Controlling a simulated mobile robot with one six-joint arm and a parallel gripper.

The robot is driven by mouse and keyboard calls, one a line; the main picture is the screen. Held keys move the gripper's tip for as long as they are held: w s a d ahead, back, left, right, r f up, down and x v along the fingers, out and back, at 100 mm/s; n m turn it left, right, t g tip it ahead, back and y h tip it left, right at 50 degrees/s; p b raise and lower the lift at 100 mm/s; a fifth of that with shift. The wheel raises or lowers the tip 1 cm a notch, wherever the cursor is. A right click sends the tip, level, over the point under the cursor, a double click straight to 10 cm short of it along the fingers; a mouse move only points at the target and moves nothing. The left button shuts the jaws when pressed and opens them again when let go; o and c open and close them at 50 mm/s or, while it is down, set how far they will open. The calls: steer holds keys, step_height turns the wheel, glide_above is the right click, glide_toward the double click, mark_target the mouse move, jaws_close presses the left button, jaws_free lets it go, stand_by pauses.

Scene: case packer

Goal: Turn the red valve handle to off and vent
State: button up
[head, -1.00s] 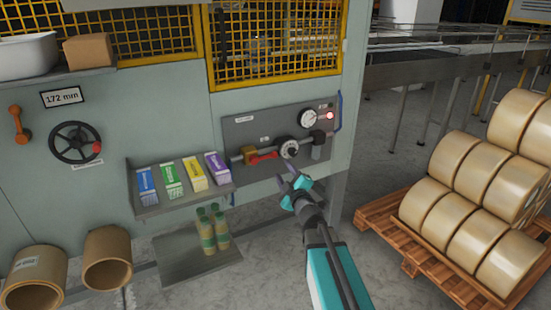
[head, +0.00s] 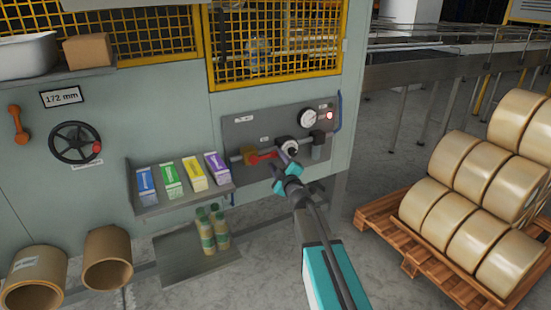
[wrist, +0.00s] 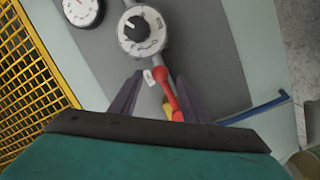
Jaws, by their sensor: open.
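The red valve handle (head: 262,156) lies along the pipe on the grey panel, its free end pointing right from the brass-coloured valve body (head: 248,155). My gripper (head: 284,166) is open and empty, just right of and below the handle's free end. In the wrist view the red handle (wrist: 166,92) shows between my two dark fingers (wrist: 160,84); I cannot tell whether they reach around it or stop short. A small white tag (wrist: 148,76) hangs beside the handle. My gripper's body hides the lower part of the valve.
A dial knob (wrist: 138,30) sits close to the handle on the same pipe. A gauge (head: 308,118) and a lit red lamp (head: 329,115) are above right. A shelf of coloured boxes (head: 183,192) juts out at the left. A pallet of rolls (head: 375,215) stands right.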

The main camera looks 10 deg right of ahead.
mark_target(275, 156)
steer(key=shift+w+a, duration=0.15)
steer(key=shift+w, duration=0.7)
steer(key=shift+w+a, duration=0.1)
steer(key=shift+w, duration=0.75)
jaws_close()
